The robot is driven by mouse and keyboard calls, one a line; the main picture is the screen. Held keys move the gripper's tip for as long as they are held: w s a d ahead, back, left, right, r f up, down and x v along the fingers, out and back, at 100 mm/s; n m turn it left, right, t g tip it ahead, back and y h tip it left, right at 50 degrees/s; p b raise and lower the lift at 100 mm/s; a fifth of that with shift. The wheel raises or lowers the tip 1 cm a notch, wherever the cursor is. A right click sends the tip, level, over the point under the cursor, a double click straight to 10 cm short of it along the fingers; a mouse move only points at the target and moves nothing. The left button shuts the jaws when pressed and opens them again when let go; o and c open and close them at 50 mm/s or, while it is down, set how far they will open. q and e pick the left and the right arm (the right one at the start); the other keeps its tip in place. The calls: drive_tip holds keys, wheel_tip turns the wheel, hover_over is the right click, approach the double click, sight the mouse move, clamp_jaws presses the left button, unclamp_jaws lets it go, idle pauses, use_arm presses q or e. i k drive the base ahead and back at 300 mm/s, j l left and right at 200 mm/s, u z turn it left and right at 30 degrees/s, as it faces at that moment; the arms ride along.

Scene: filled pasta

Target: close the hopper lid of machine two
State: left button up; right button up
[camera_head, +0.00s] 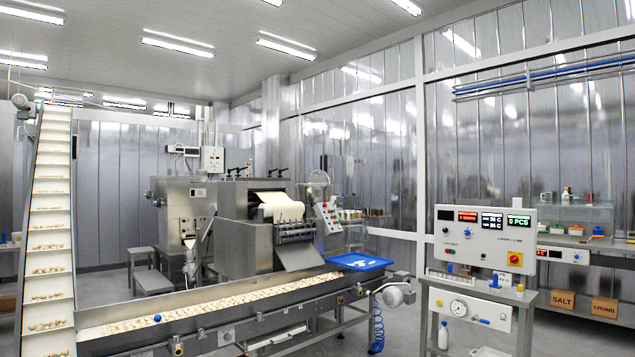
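A steel pasta machine (245,240) stands in the middle of the room, with a sheet of dough (281,206) coming over its front rollers. A second boxy steel machine (183,205) stands behind it to the left. I cannot tell which of them is machine two, and no hopper lid can be made out clearly at this distance. Neither of my grippers shows in the head view.
A long conveyor (215,307) with pasta pieces crosses the foreground. A cleated incline conveyor (50,215) rises at the left. A control panel (484,238) stands on a steel stand at the right. A blue tray (358,261) lies by the conveyor. Steps (152,282) stand at the left machine.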

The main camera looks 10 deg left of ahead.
sight(319, 176)
drive_tip(key=i+l+z, duration=0.35)
drive_tip(key=i+z, duration=0.35)
drive_tip(key=i+l+z, duration=0.3)
drive_tip(key=i, duration=0.7)
drive_tip(key=i+z, duration=0.3)
drive_tip(key=i, duration=0.7)
drive_tip(key=i+l+u, duration=0.1)
drive_tip(key=i, duration=2.95)
drive_tip(key=i+j, duration=0.1)
drive_tip(key=i, duration=0.9)
drive_tip(key=i+u, duration=0.15)
drive_tip(key=i, duration=0.3)
drive_tip(key=i+l+u, duration=0.15)
drive_tip(key=i, duration=0.35)
drive_tip(key=i+l+u, duration=0.15)
drive_tip(key=i, duration=0.3)
drive_tip(key=i+l+u, duration=0.15)
drive_tip(key=i, duration=0.3)
drive_tip(key=i+j+u, duration=0.25)
drive_tip(key=u, duration=0.25)
drive_tip(key=i+j+u, duration=0.1)
drive_tip(key=i+u, duration=0.65)
drive_tip(key=u, duration=0.25)
drive_tip(key=i+l+u, duration=0.15)
drive_tip(key=i+u, duration=0.3)
drive_tip(key=i+j, duration=0.1)
drive_tip(key=i, duration=0.8)
drive_tip(key=i+j+u, duration=0.15)
drive_tip(key=i, duration=0.75)
